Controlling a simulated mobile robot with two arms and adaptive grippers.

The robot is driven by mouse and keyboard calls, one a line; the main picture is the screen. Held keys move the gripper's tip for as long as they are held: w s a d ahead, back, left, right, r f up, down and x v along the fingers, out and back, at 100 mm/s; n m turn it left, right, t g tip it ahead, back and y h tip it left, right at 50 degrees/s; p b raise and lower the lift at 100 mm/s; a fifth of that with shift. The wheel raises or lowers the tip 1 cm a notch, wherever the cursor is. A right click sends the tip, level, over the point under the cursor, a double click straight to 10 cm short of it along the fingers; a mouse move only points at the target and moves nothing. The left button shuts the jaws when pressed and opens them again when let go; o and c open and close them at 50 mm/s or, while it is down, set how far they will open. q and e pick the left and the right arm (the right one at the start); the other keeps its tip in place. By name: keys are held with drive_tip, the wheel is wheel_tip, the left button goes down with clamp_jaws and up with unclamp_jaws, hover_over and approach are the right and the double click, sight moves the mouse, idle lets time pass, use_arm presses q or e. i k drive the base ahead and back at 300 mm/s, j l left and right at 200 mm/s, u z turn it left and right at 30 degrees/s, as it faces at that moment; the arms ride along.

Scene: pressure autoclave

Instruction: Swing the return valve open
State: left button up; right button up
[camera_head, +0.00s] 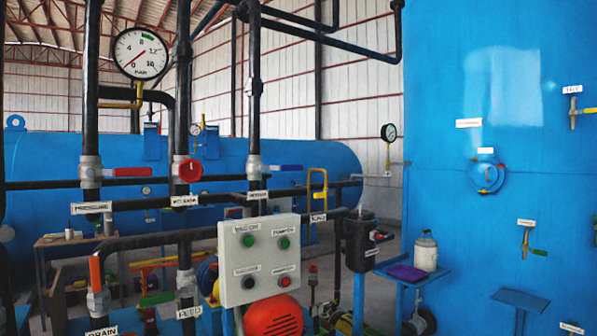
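Three valves sit in a row on the vertical black pipes at the left. The left valve (91,171) has a red lever (132,172) pointing right, over a label that seems to read PRESSURE. The middle valve (186,171) has a red handle pointing toward me. The right valve (254,168) has a blue lever (285,168) pointing right, crosswise to its pipe. The labels under the middle (184,200) and right (257,195) valves are too small to read surely, so I cannot tell which is the return valve. Neither gripper is in view.
Below are a DRAIN valve with an upright orange lever (95,272) and a valve with a green lever (157,298). A grey control box (260,258) stands in front of the pipes. A blue tank (500,200) fills the right. A pressure gauge (140,53) hangs upper left.

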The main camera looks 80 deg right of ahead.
sight(281, 167)
drive_tip(key=z, duration=2.45)
